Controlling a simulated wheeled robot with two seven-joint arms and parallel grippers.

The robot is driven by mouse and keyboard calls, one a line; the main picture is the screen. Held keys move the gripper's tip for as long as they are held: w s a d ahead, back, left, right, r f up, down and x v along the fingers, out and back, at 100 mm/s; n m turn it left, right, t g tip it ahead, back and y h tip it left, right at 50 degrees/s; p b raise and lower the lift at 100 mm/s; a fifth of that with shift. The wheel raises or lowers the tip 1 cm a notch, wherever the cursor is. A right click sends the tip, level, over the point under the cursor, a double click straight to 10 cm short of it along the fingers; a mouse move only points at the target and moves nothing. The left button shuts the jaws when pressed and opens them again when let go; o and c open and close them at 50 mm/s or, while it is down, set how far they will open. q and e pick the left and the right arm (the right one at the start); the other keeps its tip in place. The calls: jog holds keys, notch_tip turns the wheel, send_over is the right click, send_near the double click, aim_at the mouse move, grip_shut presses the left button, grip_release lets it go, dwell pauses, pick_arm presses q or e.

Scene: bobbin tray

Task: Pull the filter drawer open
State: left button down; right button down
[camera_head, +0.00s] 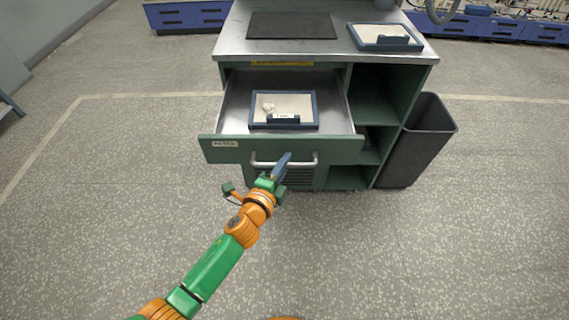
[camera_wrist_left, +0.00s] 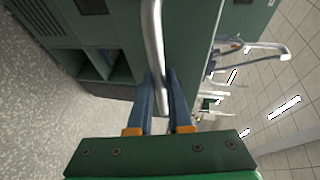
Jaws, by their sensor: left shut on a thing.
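The filter drawer (camera_head: 210,152) is a green-fronted drawer of the workbench and stands pulled out, with its inside in view. A label is on the left of its front. Its metal bar handle (camera_head: 302,162) runs across the front and also shows in the left wrist view (camera_wrist_left: 152,35). My left gripper (camera_head: 283,162) is at the middle of the handle. In the left wrist view its blue fingers (camera_wrist_left: 160,95) are on both sides of the bar, shut on it. Inside the drawer lies a blue-rimmed tray (camera_head: 316,110) with a small pale item in it. My right gripper is not in view.
The metal benchtop (camera_head: 235,38) bears a dark mat (camera_head: 291,25) and another blue-rimmed tray (camera_head: 359,44). Open shelves (camera_head: 373,100) are right of the drawer. A dark bin (camera_head: 420,140) stands beside the bench. The floor in front is clear.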

pick_arm(q)
jog(key=shift+w, duration=0.1)
jog(key=c, duration=0.8)
grip_release()
jog(key=shift+c, duration=0.2)
jog(key=p+v, duration=0.1)
jog(key=v, duration=0.6)
